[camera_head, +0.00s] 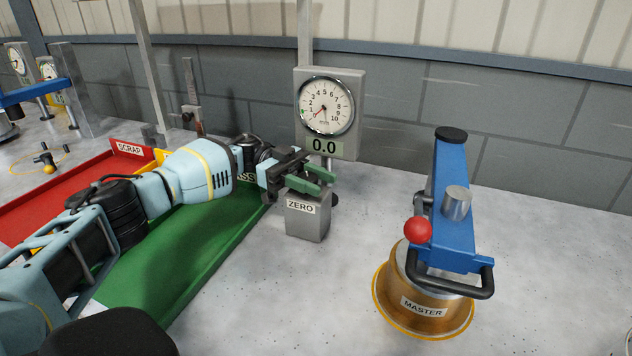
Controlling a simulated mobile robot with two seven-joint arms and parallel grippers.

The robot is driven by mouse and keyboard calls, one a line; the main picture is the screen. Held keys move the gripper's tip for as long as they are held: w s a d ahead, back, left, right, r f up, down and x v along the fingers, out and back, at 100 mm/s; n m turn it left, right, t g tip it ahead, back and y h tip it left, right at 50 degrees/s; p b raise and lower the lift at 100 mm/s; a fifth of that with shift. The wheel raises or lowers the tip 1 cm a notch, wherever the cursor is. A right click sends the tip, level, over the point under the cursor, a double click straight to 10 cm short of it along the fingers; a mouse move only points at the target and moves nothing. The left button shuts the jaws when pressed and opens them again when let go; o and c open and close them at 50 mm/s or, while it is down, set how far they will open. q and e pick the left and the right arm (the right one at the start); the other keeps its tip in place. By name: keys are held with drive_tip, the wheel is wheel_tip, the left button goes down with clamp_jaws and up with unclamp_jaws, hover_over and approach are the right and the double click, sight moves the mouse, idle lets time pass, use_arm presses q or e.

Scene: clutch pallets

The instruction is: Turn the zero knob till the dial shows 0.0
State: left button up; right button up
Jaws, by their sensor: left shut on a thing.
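The dial gauge (326,106) hangs on a grey post at the back middle. Its digital window (325,146) reads 0.0, and its red needle points to the lower left. A grey block labelled ZERO (307,218) stands below it. My left gripper (318,180) is at the top of that block, with its green-padded fingers shut on the zero knob. The fingers hide most of the knob. My right gripper is not in view.
A brass MASTER piece (424,304) stands at the right with a blue handled fixture (450,205) on it. A green tray (205,255) lies under my left arm, beside a red SCRAP tray (60,190). The bench between the ZERO block and the MASTER is clear.

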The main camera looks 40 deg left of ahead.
sight(300, 175)
use_arm(q)
drive_tip(key=o, duration=1)
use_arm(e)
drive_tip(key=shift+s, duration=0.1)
use_arm(q)
drive_tip(key=shift+a, duration=0.2)
drive_tip(key=a+b, duration=0.1)
drive_tip(key=a, duration=0.1)
drive_tip(key=a+b, duration=0.1)
drive_tip(key=a, duration=0.2)
drive_tip(key=shift+w+a+f, duration=0.15)
drive_tip(key=shift+a, duration=0.15)
drive_tip(key=shift+a+r+b, duration=0.2)
drive_tip(key=shift+a+b, duration=0.2)
drive_tip(key=shift+a, duration=0.5)
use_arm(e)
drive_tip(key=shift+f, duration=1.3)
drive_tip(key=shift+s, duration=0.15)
